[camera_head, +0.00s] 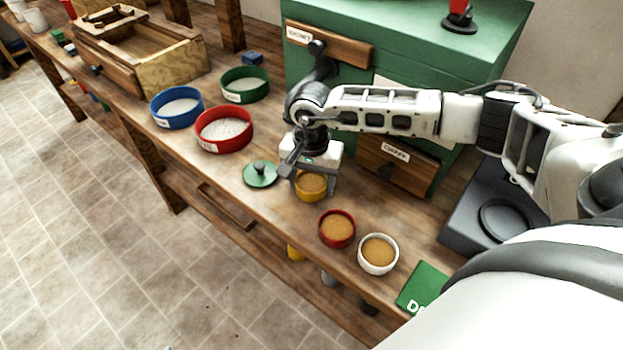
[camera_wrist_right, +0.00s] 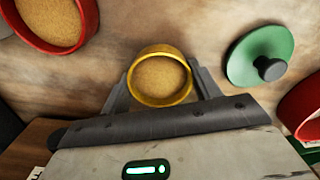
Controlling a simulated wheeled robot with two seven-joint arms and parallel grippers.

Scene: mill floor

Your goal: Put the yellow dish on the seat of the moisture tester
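The yellow dish (camera_head: 311,188), filled with tan grain, is on the bench below my right gripper (camera_head: 313,183). In the right wrist view the yellow dish (camera_wrist_right: 160,98) sits between the two fingers (camera_wrist_right: 162,80), which appear to press on both its sides. I cannot tell whether it is clear of the bench. A dark grey device with a round ring (camera_head: 507,220), apparently the moisture tester and its seat, stands at the right of the bench, partly hidden by my right arm. My left gripper is not in view.
A red dish (camera_head: 337,229) and a white dish (camera_head: 378,255) of grain stand between the yellow dish and a green card (camera_head: 423,286). A green knobbed lid (camera_head: 260,175) lies left. Blue (camera_head: 177,107), red (camera_head: 224,130) and green (camera_head: 245,84) bowls and a green cabinet (camera_head: 400,45) stand behind.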

